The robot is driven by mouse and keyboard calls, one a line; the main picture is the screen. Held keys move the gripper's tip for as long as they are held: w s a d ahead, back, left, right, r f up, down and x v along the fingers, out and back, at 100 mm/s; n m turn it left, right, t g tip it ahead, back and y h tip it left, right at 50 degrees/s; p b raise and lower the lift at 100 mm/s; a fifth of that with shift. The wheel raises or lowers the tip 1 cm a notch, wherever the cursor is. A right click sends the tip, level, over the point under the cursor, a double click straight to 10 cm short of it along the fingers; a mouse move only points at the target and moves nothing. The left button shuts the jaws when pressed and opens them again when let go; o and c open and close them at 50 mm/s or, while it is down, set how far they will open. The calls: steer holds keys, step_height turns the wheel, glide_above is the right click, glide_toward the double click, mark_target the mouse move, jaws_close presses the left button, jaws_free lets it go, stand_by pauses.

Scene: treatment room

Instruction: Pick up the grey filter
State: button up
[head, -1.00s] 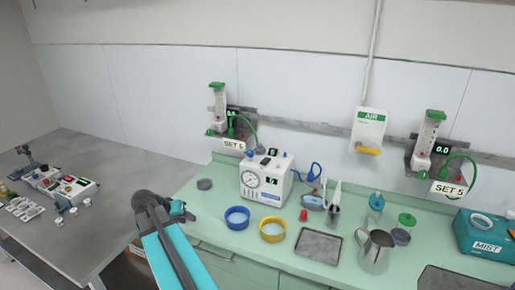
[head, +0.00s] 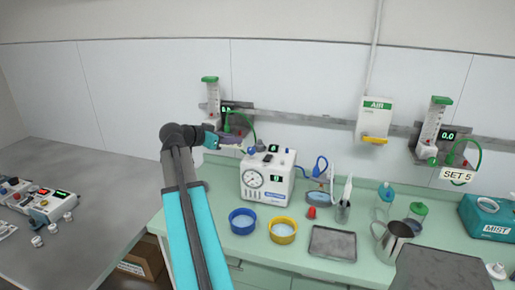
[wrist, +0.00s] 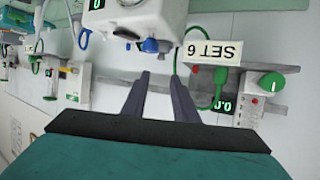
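I cannot single out the grey filter with certainty. Small dark and blue fittings sit on top of the white pump unit (head: 267,183), and some also show in the wrist view beside its white body (wrist: 147,18). No round grey piece shows on the counter left of the pump now; my arm covers part of that area. My gripper (head: 238,146) is raised near the wall, just above and left of the pump. In the wrist view its two fingers (wrist: 164,75) are apart with nothing between them, pointing towards the wall fittings.
A blue dish (head: 242,230) and a yellow dish (head: 283,239) stand in front of the pump. A grey tray (head: 333,254), a metal jug (head: 392,256) and lidded jars are further right. The SET 6 label (wrist: 211,52) and flowmeter are close to my gripper.

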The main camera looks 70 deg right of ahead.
steer(key=p, duration=0.3)
glide_toward(259, 140)
steer(key=shift+x, duration=1.15)
steer(key=shift+s, duration=0.1)
steer(key=shift+p+x, duration=1.35)
steer(key=shift+x, duration=0.6)
steer(key=shift+s+d+f, duration=0.15)
steer(key=shift+d+f, duration=0.1)
steer(key=shift+d, duration=0.3)
jaws_close()
